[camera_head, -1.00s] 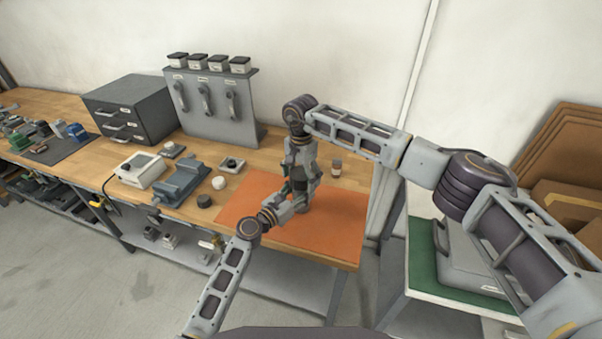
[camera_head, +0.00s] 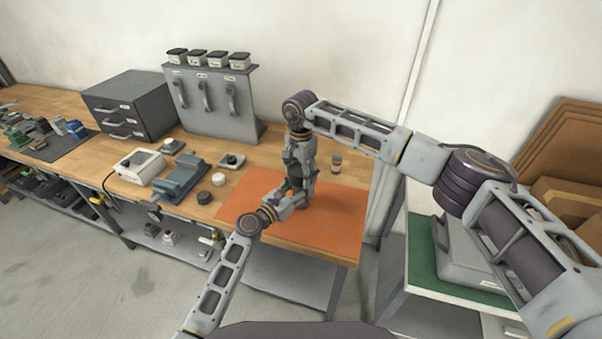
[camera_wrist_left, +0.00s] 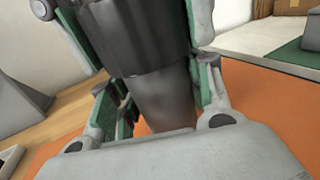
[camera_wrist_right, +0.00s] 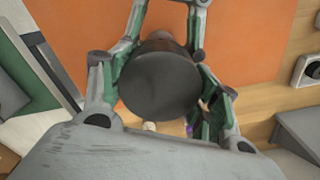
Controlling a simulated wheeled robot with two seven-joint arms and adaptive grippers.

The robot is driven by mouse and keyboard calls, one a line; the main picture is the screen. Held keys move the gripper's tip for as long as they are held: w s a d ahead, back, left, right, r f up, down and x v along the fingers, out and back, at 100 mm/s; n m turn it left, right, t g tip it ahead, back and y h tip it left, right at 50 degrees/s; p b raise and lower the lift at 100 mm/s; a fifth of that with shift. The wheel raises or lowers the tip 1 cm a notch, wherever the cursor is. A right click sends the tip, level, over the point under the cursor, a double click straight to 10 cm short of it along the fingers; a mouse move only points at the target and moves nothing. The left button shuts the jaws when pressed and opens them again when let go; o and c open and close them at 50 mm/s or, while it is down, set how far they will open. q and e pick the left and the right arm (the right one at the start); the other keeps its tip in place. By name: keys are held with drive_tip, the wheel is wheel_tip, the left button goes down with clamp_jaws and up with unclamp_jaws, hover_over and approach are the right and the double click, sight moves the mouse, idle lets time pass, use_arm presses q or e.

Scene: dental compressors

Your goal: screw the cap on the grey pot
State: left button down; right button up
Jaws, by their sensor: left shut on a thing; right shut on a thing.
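In the left wrist view my left gripper (camera_wrist_left: 160,105) is shut around the side of the grey pot (camera_wrist_left: 166,98). A wider dark cap (camera_wrist_left: 132,38) sits at the pot's top, in line with it, between the green-padded fingers of my right gripper. In the head view my right gripper (camera_head: 298,182) points down above my left gripper (camera_head: 290,203), over the orange mat (camera_head: 335,220). I cannot tell how far the thread is engaged.
Left of the mat lie a dark round lid (camera_head: 204,197), a white round lid (camera_head: 219,179) and a grey vise (camera_head: 180,180). A small jar (camera_head: 336,164) stands behind the mat. A drawer cabinet (camera_head: 128,105) and a tool panel (camera_head: 222,105) stand further back. The mat's right part is clear.

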drive_tip(key=m, duration=1.3)
drive_tip(key=shift+m, duration=0.4)
drive_tip(key=m, duration=0.6)
drive_tip(key=shift+w+m, duration=0.1)
drive_tip(key=shift+m, duration=0.3)
use_arm(q)
drive_tip(key=shift+d, duration=0.1)
use_arm(e)
drive_tip(key=m, duration=0.7)
drive_tip(key=o, duration=1.2)
drive_tip(key=shift+f, duration=0.1)
wheel_tip(320, 180, up, 12)
